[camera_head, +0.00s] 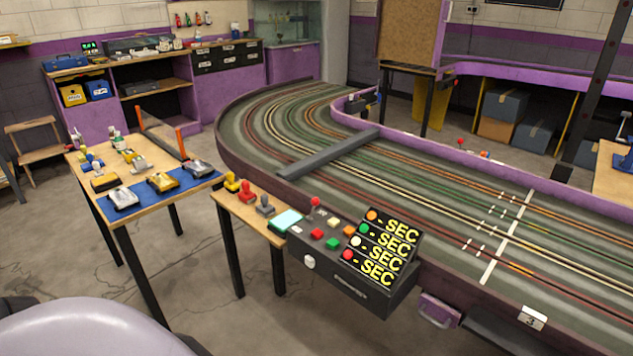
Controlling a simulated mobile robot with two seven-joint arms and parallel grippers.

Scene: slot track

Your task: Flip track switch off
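A dark control box (333,282) is fixed to the near side of the slot track (420,187). A small lever with a red ball top (315,202) stands at the back of the box; it may be the track switch, but I cannot tell its on or off position. Red, green, white and orange buttons (333,243) sit on the sloped top. A round white knob (309,262) is on the front face. A display panel (385,247) with several rows marked SEC stands on the right of the box. Neither gripper is in view.
A small wooden shelf (250,212) with red, yellow and grey hand controllers adjoins the box on the left. A table (165,207) with model cars stands further left. A grey bridge (330,154) spans the track. Bare concrete floor (240,318) lies in front.

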